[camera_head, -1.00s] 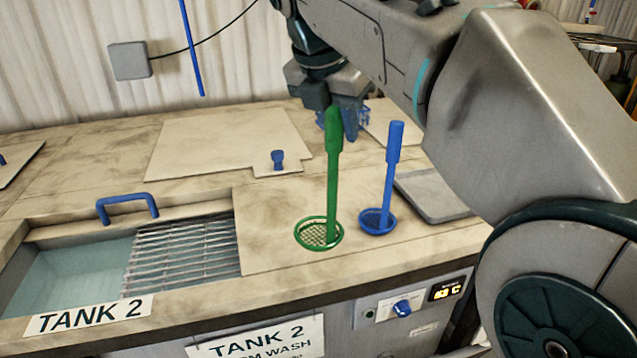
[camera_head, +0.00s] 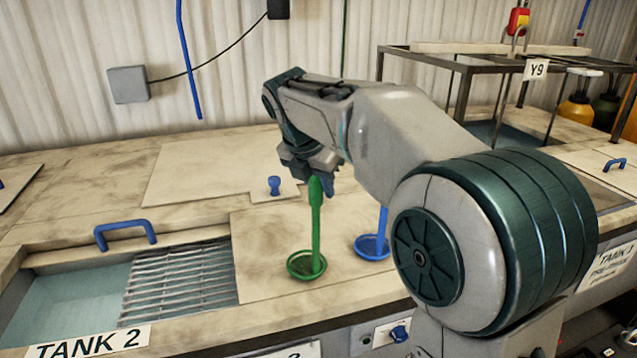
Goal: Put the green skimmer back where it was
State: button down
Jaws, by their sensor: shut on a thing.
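I cannot tell whether the bowl touches the worktop. My gripper (camera_head: 322,180) is shut on the top of its handle; the fingers are partly hidden behind the handle. A blue skimmer (camera_head: 372,248) stands upright just right of it, its bowl on the worktop. The upper part of its handle is hidden by my arm.
Tank 2's open bath with a metal grating (camera_head: 180,276) lies at left, with a blue handle (camera_head: 125,232) behind it. A lid with a blue knob (camera_head: 274,185) lies behind. A dark frame (camera_head: 455,95) stands back right. Bare worktop surrounds the green skimmer.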

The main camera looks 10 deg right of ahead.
jog(key=shift+f, duration=0.1)
jog(key=c, duration=1.1)
grip_release()
jog(key=shift+f, duration=0.1)
jog(key=shift+c, duration=0.2)
jog(key=v, duration=1.2)
jog(key=s+d+f+m+y, duration=0.1)
jog(key=s+d+f+m, duration=0.4)
jog(key=s+f+m, duration=0.6)
jog(key=s+d+f+m+y, duration=0.1)
jog(key=s+d+f+m, duration=0.5)
jog(key=s+f+m, duration=0.5)
jog(key=m, duration=0.6)
jog(key=shift+s+d+f+t+y, duration=0.15)
jog(key=shift+d+f+t+y, duration=0.15)
jog(key=shift+d+y, duration=0.1)
